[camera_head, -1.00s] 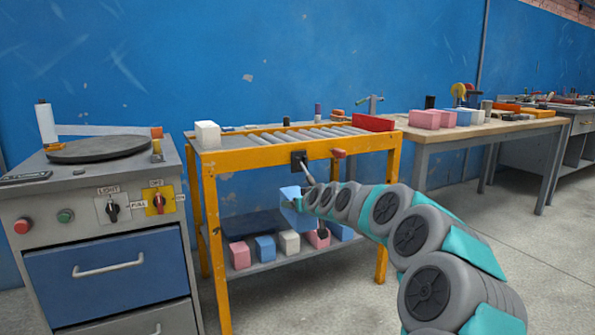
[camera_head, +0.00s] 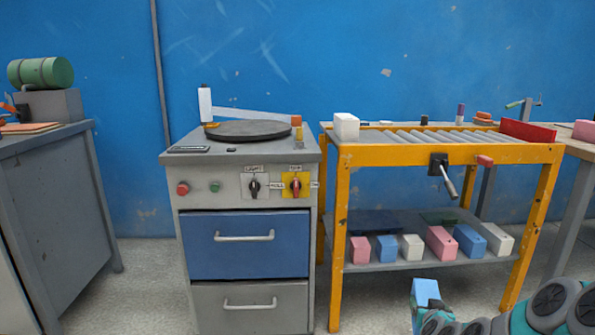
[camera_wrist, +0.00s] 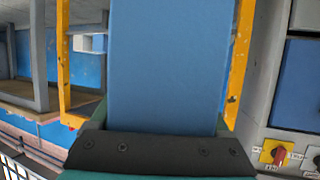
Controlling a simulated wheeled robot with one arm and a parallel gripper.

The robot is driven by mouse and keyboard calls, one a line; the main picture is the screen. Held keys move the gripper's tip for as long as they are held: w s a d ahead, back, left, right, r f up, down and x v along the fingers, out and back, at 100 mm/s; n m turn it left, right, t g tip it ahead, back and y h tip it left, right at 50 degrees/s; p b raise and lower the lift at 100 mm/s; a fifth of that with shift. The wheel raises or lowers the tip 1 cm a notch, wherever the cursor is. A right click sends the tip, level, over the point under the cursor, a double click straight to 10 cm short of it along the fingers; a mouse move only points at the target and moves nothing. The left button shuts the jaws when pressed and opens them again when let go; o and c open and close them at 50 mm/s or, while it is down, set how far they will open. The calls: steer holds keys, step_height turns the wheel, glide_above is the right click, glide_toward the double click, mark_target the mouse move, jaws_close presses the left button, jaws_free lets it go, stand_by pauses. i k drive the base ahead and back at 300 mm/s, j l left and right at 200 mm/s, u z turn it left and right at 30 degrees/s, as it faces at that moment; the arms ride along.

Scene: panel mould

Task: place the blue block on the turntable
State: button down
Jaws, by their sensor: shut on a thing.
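The blue block (camera_head: 424,291) is in my gripper (camera_head: 428,312), low at the bottom right of the head view, in front of the yellow roller frame. In the wrist view the blue block (camera_wrist: 165,70) fills the middle, and my gripper (camera_wrist: 160,135) is shut on its lower part. The turntable (camera_head: 248,130) is a flat dark disc on top of the grey cabinet, left of the roller frame. It looks bare. My gripper is well to the right of it and lower, apart from it.
The grey cabinet (camera_head: 190,155) carries a white cylinder (camera_head: 205,103) and an orange-topped post (camera_head: 297,130) beside the disc. The yellow roller frame (camera_head: 400,155) has a crank (camera_head: 444,175) jutting forward and several blocks on its lower shelf. Floor shows between the left bench and cabinet.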

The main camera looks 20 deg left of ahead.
mark_target(254, 125)
steer(key=j+z, duration=0.2)
steer(key=j, duration=0.95)
steer(key=j+z, duration=0.25)
steer(key=j, duration=0.9)
steer(key=k, duration=0.05)
